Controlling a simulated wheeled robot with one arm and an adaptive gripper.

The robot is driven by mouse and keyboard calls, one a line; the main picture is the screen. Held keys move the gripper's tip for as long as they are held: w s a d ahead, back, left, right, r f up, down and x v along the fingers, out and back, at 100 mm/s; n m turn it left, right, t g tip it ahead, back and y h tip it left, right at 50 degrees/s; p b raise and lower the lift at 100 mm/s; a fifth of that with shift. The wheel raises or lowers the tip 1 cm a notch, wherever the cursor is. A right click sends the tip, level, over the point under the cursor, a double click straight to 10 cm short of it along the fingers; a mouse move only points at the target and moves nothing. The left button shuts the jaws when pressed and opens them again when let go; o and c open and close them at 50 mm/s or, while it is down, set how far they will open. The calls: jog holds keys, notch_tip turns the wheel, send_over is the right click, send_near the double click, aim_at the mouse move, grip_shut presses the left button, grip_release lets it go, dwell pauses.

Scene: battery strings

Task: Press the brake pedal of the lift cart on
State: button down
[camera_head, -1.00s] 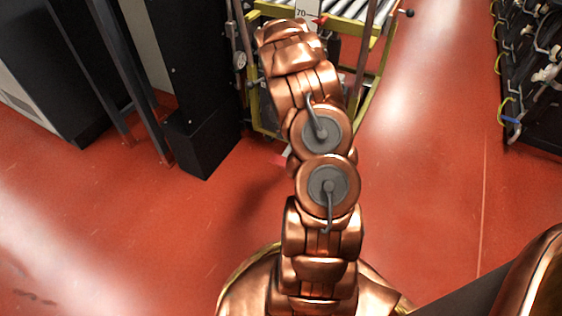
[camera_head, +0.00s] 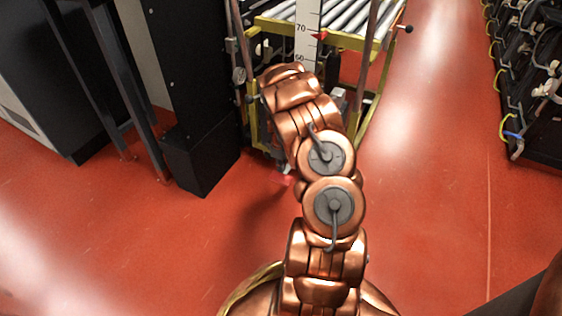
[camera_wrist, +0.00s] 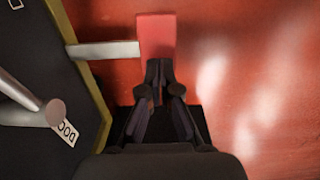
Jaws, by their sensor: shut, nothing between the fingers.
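The lift cart (camera_head: 262,112), with a yellow frame and a roller top, stands beyond my arm in the head view. Its red brake pedal (camera_wrist: 157,35) shows in the wrist view as a flat red plate on a pale metal bar. In the head view only a small red piece of the pedal (camera_head: 287,180) shows low at the cart's near side. My gripper (camera_wrist: 159,68) is shut and empty. Its fingertips overlap the near end of the pedal in the wrist view; I cannot tell whether they touch it. In the head view my arm hides the gripper.
A black cabinet (camera_head: 200,150) stands left of the cart. Racks with batteries and cables (camera_head: 530,90) stand at the right. The red floor (camera_head: 420,200) is clear between the cart and the racks. A scale (camera_head: 307,25) stands upright on the cart.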

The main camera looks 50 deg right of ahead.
aim_at(281, 178)
jog(key=shift+f+b, duration=0.95)
jog(key=shift+f, duration=1.2)
jog(key=shift+a+f, duration=0.1)
